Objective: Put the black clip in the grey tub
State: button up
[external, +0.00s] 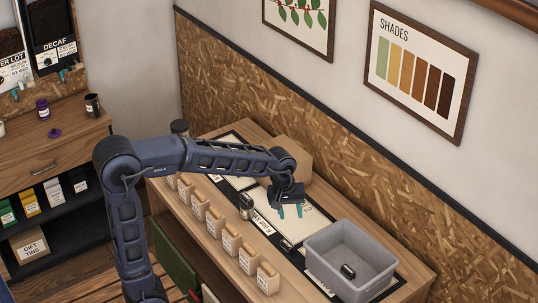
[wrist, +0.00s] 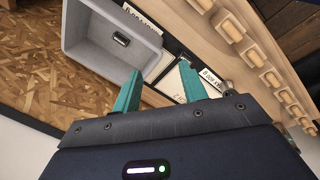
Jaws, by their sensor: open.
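A small black clip (external: 348,271) with a light marking lies inside the grey tub (external: 328,277), on its floor. In the wrist view the clip (wrist: 121,39) also shows inside the tub (wrist: 75,30), near one wall. My gripper (external: 290,211) is open, with its two teal fingers apart and nothing between them. It is above the counter, to the left of the tub in the external view and clear of it. In the wrist view my gripper (wrist: 159,73) has its fingers spread below the tub.
A row of small tan labelled packets (external: 232,241) runs along the counter's front edge. A small dark container (external: 246,206) stands behind them. A cardboard box (external: 293,160) is at the back, behind my gripper. Framed pictures (external: 416,70) hang on the wall.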

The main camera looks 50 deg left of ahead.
jog(key=s+a+m+t, duration=0.1)
jog(key=s+a+m, duration=0.1)
jog(key=s, duration=0.7)
jog(key=s+a+m, duration=0.3)
jog(key=s+m, duration=0.1)
jog(key=s, duration=0.5)
jog(key=s+a+r+m+t, duration=0.1)
jog(key=s+a+m, duration=0.1)
jog(key=s, duration=0.7)
jog(key=shift+s+a+m+t+y, duration=0.3)
jog(key=shift+m+y, duration=0.1)
jog(key=shift+m, duration=0.5)
jog(key=shift+o, duration=0.3)
jog(key=shift+r, duration=0.1)
